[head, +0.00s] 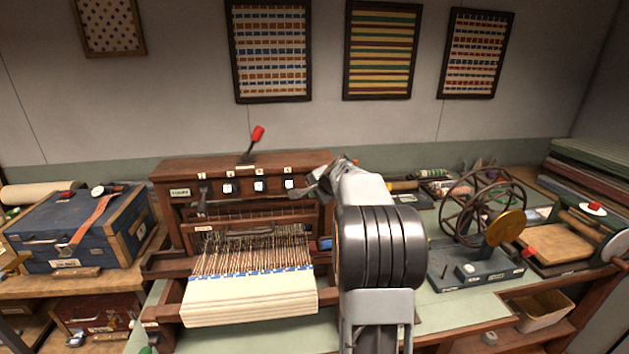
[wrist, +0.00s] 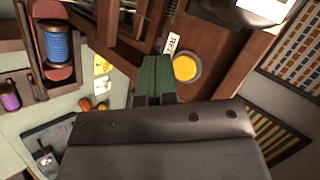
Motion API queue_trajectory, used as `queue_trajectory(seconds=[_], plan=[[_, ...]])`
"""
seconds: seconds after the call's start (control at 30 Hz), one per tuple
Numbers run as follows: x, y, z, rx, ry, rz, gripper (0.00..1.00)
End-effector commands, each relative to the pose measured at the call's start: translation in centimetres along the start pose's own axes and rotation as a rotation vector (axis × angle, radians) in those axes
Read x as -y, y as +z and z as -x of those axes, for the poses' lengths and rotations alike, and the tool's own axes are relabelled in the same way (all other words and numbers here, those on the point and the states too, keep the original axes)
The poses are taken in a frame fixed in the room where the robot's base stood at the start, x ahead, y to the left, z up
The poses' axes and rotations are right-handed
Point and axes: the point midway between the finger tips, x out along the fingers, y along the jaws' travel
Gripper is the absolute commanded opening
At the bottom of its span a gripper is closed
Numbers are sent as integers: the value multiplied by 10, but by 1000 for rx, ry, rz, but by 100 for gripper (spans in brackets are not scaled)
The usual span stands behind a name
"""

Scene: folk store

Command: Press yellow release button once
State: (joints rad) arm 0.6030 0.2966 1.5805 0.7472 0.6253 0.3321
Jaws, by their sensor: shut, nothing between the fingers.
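The round yellow button (wrist: 186,67) shows in the wrist view on a brown wooden panel, beside a partly readable white label (wrist: 172,43). My gripper (wrist: 155,66) has its green fingers together and empty. Its fingertips appear just left of the button in the wrist view, with a small gap in the picture. I cannot tell the depth between them. In the head view my arm stands in front of the right end of the wooden loom (head: 243,168) and hides the button and most of my gripper.
A blue thread spool (wrist: 58,45) sits in a wooden holder on the left of the wrist view. A lever with a red knob (head: 257,133) rises from the loom. A spoked wheel device (head: 483,210) stands to the right, and a blue case (head: 75,228) to the left.

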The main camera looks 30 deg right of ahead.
Motion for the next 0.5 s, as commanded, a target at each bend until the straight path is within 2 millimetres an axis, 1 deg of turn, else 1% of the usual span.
queue_trajectory(seconds=[0.03,0.2,0.5], plan=[[3,-2,-2,0,0,0,0],[5,-5,-6,0,-1,0,0],[6,-5,-8,0,-1,0,0]])
